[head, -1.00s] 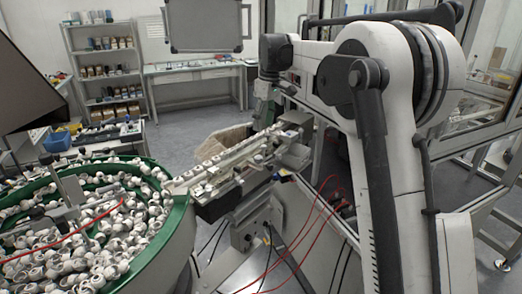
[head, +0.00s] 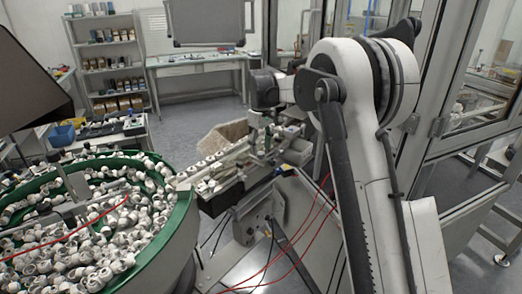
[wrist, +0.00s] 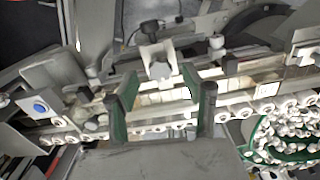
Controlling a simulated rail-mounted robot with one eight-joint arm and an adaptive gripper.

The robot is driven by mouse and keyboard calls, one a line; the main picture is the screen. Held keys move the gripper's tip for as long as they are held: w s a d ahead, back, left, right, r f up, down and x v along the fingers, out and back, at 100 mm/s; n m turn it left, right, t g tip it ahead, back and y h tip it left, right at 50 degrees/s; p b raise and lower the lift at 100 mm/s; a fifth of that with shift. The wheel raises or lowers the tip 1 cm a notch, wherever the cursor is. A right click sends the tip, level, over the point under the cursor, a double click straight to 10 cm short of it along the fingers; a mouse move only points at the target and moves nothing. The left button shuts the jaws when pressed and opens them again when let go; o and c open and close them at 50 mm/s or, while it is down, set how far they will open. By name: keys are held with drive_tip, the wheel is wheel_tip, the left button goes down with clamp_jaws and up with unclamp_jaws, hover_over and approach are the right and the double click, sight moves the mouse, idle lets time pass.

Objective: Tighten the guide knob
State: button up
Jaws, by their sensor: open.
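My gripper (wrist: 159,78) is open, with its two green-padded fingers apart over the linear feed track (wrist: 240,88). Between and just beyond the fingertips, a pale bracket carries a small rounded knob (wrist: 160,70), which may be the guide knob. I cannot tell whether the fingers touch it; they are not closed on it. Other small knobs stand along the track: a grey-white one (wrist: 217,43) to the right and another (wrist: 92,73) to the left. In the head view, my gripper (head: 261,140) is low over the track (head: 222,172), and the knob cannot be made out.
A green-rimmed bowl feeder (head: 182,225) full of white caps stands at the left end of the track. Red hoses (head: 300,240) hang in front of the track stand. A glass-panelled enclosure (head: 455,115) is at the right. Shelves (head: 105,60) stand far back.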

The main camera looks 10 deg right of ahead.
sight(261, 153)
drive_tip(key=shift+f, duration=1.05)
clamp_jaws()
drive_tip(key=shift+m+b, duration=0.55)
drive_tip(key=shift+m, duration=0.15)
unclamp_jaws()
wheel_tip(261, 153, up, 12)
